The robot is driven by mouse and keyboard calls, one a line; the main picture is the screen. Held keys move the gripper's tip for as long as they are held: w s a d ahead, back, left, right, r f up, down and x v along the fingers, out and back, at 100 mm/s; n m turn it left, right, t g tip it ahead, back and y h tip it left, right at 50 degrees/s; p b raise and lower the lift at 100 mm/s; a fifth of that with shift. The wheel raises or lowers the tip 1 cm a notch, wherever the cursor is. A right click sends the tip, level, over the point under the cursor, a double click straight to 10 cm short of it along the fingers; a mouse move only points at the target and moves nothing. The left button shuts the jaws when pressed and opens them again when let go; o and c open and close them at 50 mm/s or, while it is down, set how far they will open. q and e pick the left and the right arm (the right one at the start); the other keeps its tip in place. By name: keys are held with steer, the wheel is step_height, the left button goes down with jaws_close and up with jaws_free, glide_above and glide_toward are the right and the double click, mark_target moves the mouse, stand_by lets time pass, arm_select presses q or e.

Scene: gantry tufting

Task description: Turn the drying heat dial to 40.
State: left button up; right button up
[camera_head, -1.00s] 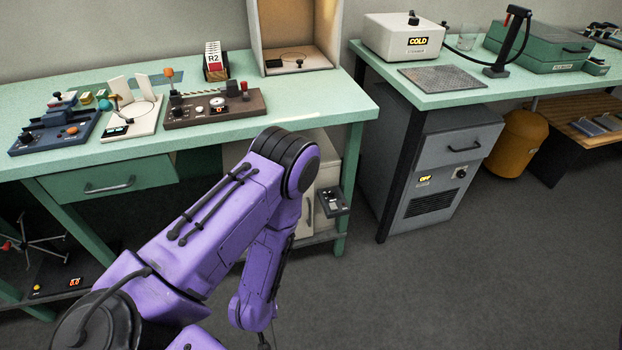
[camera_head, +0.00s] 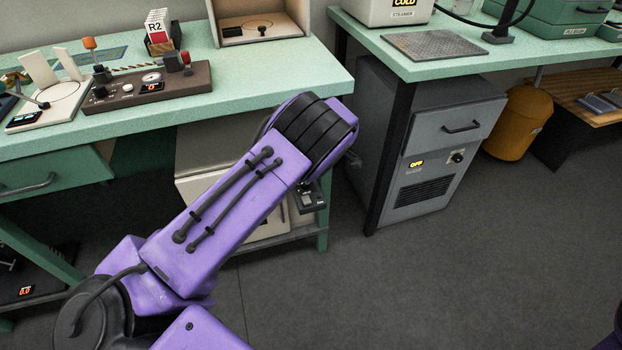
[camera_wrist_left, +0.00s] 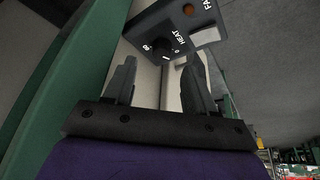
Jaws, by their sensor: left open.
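The dark control panel (camera_wrist_left: 200,25) shows in the left wrist view, with the label HEAT, part of a label starting FA and an orange light. Its black heat dial (camera_wrist_left: 160,46) sits near the panel's edge, with small scale marks on both sides; its pointer setting is too small to read. My left gripper (camera_wrist_left: 160,66) is open, its two fingers either side of the dial in the picture, apparently not touching it. In the head view, the panel (camera_head: 312,197) is partly hidden behind my left arm, and my left gripper is hidden there. My right gripper is out of view.
The green bench (camera_head: 250,95) stands above the panel, with a pale cabinet (camera_head: 205,190) below it. A grey cabinet (camera_head: 435,145) with an OFF display and a knob stands to the right. The floor between the bench and my base is open.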

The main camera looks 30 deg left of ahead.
arm_select(q)
steer(key=shift+s+a+f, duration=0.5)
steer(key=shift+a+f, duration=0.25)
steer(key=shift+f, duration=0.1)
steer(key=x, duration=0.3)
steer(key=shift+w+f, duration=0.2)
steer(key=shift+w, duration=0.1)
steer(key=shift+w+f, duration=0.15)
steer(key=shift+f, duration=0.1)
steer(key=shift+r, duration=0.15)
steer(key=c, duration=1)
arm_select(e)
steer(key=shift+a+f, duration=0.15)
